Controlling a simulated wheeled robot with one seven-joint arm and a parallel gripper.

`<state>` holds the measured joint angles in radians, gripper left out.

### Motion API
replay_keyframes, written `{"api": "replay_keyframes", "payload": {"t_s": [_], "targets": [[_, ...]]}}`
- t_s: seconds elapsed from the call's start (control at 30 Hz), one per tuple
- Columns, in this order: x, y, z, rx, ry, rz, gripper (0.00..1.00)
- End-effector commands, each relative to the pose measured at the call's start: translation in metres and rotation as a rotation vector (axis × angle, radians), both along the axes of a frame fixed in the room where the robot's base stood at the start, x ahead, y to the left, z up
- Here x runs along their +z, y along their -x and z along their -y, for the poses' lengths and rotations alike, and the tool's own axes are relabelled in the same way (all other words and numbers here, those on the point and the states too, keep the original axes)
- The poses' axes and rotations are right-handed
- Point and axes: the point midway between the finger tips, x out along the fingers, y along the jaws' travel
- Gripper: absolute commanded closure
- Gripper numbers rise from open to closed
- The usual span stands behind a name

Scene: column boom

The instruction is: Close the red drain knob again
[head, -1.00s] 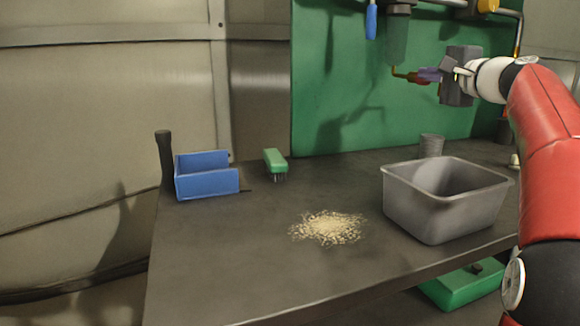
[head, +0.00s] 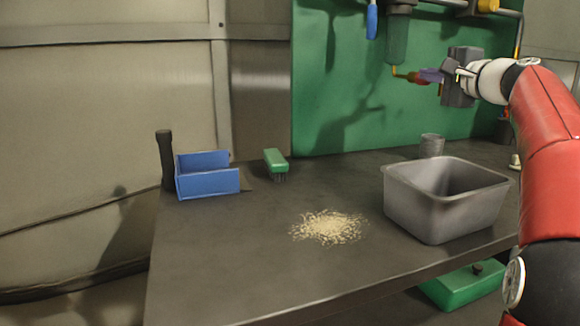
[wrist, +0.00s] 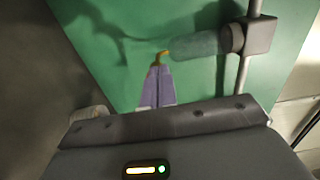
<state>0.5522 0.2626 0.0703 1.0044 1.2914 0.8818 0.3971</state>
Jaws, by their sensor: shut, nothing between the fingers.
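A clear, dark filter bowl (head: 397,38) hangs from the pipework before the green panel. A small brass drain outlet (head: 395,71) shows under it, and a small red part (head: 417,78), which looks like the drain knob, is at my fingertips. My gripper (head: 424,76) is shut, with purple fingers pointing left at the drain. In the wrist view the bowl (wrist: 195,42) lies sideways, and the brass outlet (wrist: 162,56) is just beyond my shut fingers (wrist: 158,75). The red knob does not show there. I cannot tell whether the fingers touch it, nor its turned position.
A grey metal bin (head: 440,218) stands on the bench below my gripper, with a small grey cup (head: 432,145) behind it. A pile of pale granules (head: 328,227), a green brush (head: 275,161) and a blue tray (head: 207,183) lie to the left. A blue-handled tool (head: 372,22) hangs near the bowl.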

Motion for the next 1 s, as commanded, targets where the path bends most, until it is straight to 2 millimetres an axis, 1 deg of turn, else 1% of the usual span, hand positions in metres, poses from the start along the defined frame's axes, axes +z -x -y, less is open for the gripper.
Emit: {"api": "replay_keyframes", "payload": {"t_s": [0.03,1.0], "targets": [[-0.002,-0.001,0.003,-0.006,0.000,-0.002,1.00],[-0.023,0.000,0.002,-0.005,0.000,-0.002,1.00]]}}
